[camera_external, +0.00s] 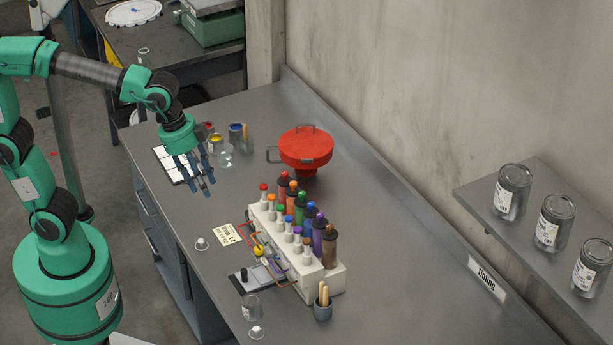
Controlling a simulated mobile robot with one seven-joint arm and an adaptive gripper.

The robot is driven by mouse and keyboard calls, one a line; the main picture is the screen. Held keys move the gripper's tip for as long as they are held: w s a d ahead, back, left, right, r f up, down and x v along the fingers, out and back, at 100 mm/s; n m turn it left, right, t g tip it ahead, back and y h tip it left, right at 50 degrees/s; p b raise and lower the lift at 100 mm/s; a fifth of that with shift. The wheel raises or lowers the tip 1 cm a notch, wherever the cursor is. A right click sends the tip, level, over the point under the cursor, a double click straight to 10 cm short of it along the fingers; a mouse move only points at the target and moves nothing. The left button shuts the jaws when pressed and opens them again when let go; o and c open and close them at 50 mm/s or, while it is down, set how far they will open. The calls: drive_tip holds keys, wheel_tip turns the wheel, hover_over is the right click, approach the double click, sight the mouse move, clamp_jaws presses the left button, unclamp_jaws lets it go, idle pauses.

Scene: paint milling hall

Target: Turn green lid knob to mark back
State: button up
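A white rack (316,275) on the grey bench holds rows of bottles with coloured caps. A larger green bottle (300,204) stands in the back row and a small green-capped bottle (281,214) in the front row. I cannot make out a knob or a mark on either green cap. My gripper (200,189) hangs above the bench at the left, pointing down, with its dark blue fingers apart and nothing visible between them. It is well left of and behind the rack, clear of the green caps.
A red lidded vessel with handles (306,150) stands behind the rack. Small paint cups (238,137) and a white-paged chart (172,164) are near my gripper. A brush cup (323,311) stands in front of the rack. Shelf cans (513,190) are at right. The bench's right side is clear.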

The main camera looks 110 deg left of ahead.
drive_tip(key=w+a+m+g+p, duration=0.25)
drive_tip(key=w+a+p, duration=0.35)
drive_tip(key=w+a, duration=0.6)
drive_tip(key=m+p, duration=0.5)
drive_tip(key=p, duration=0.1)
hover_over(302, 192)
wheel_tip(302, 192, down, 6)
drive_tip(key=shift+d+r+g+h, duration=0.1)
drive_tip(key=shift+r+g+h, duration=0.1)
drive_tip(key=shift+g+h, duration=0.25)
drive_tip(key=shift+f, duration=0.15)
wheel_tip(302, 192, down, 13)
drive_tip(key=shift+f+p, duration=0.2)
drive_tip(key=shift+p, duration=0.15)
drive_tip(key=shift+c, duration=0.2)
clamp_jaws()
